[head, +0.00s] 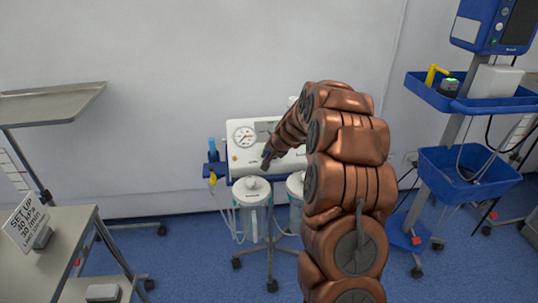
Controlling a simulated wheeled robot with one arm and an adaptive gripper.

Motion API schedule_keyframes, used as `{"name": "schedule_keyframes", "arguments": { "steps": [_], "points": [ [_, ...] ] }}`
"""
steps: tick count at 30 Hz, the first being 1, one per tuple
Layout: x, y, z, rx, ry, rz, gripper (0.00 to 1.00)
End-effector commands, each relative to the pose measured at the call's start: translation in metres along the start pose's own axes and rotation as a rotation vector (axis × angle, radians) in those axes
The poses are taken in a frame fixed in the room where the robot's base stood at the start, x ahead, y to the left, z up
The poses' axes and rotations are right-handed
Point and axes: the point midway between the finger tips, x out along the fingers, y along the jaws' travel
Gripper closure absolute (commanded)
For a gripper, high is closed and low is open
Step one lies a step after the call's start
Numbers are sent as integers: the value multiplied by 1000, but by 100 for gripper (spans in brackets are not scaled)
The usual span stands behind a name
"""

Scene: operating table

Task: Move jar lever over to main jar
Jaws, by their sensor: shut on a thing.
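A white suction unit (236,165) with a round gauge (244,137) stands against the wall. Two clear jars with pale lids hang below it, a left jar (252,215) and a right jar (293,212) partly hidden by my arm. I cannot read which is the main jar. My gripper (266,162) is at the lower front of the unit, just above the left jar's lid, with its dark fingers closed together. The jar lever is too small and covered by the fingers to make out; the fingers are shut at its place on the panel.
A blue bottle (212,150) and a yellow fitting (213,179) are left of the unit. A blue equipment stand (465,165) is at right, a metal tray (50,104) and a table (62,232) with a sign at left. Tubes hang around the jars.

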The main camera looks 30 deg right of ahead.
Motion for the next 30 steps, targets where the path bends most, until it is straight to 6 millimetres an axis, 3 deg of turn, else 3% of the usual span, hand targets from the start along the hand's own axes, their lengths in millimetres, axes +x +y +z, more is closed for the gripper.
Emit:
{"name": "schedule_keyframes", "arguments": {
  "steps": [1, 12, 13, 19, 30],
  "points": [
    [-5, -3, -11, 5, 27, -6, 100],
    [-6, -2, -12, 8, 30, -6, 100],
    [-6, -2, -12, 8, 30, -6, 84],
    [-6, -1, -13, 10, 31, -5, 63],
    [-4, -2, -4, 5, 12, -4, 63]
  ]
}}
